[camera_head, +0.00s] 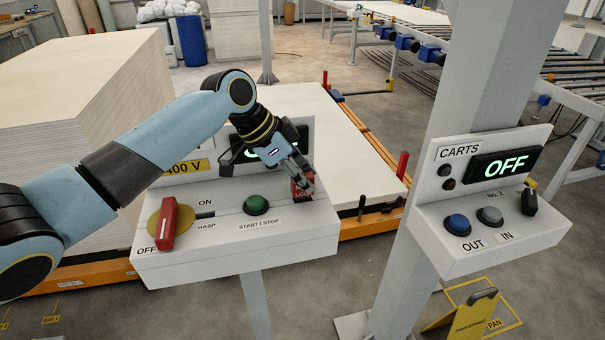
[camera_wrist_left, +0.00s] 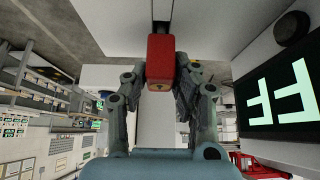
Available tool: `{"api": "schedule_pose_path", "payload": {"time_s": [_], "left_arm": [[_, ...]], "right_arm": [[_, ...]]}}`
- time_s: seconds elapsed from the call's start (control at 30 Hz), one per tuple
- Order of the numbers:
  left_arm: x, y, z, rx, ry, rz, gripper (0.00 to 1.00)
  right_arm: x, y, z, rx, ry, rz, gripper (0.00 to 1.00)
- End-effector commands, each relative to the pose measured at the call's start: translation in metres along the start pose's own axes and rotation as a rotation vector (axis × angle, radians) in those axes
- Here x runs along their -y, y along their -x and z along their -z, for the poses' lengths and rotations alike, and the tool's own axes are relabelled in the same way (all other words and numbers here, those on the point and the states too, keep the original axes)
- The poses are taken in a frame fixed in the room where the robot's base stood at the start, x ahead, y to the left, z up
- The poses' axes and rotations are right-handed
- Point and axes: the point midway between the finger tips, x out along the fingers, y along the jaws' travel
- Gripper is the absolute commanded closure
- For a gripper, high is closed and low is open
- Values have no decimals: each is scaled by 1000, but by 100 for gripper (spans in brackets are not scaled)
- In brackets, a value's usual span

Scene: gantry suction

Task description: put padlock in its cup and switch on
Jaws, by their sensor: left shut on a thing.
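The red padlock (camera_head: 303,188) is at the right end of the near white console (camera_head: 235,243). My left gripper (camera_head: 303,180) is shut on it, and the red body also shows between the fingers in the left wrist view (camera_wrist_left: 160,58). Whether the padlock touches the console or a cup there is hidden, and I cannot make out the cup. The red switch handle (camera_head: 169,224) sits on a yellow disc at the console's left, between the OFF and ON labels, beside the hasp (camera_head: 205,215). My right gripper is not in view.
A green START/STOP button (camera_head: 256,204) lies between switch and padlock. The dark display (camera_head: 288,135) behind my gripper is partly covered. A second console marked CARTS (camera_head: 487,222) stands right, its display reading OFF. A stack of white boards (camera_head: 85,85) rises behind my arm.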

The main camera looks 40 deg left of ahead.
Motion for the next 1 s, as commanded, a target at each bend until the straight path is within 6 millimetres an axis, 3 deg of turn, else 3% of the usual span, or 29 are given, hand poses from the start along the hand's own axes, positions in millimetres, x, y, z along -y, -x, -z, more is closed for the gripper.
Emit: {"api": "schedule_pose_path", "payload": {"time_s": [0.33,0.37,0.57,0.87,1.0], "left_arm": [[0,-13,-8,-1,-1,0,100],[0,-12,-7,-1,-1,1,72],[0,-11,-7,-1,-1,1,48],[0,-9,-8,0,-1,1,48],[2,8,-8,2,-3,4,48]], "right_arm": [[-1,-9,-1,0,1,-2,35],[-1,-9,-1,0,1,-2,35],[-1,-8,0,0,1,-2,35],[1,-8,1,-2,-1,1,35],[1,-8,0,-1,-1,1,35]]}}
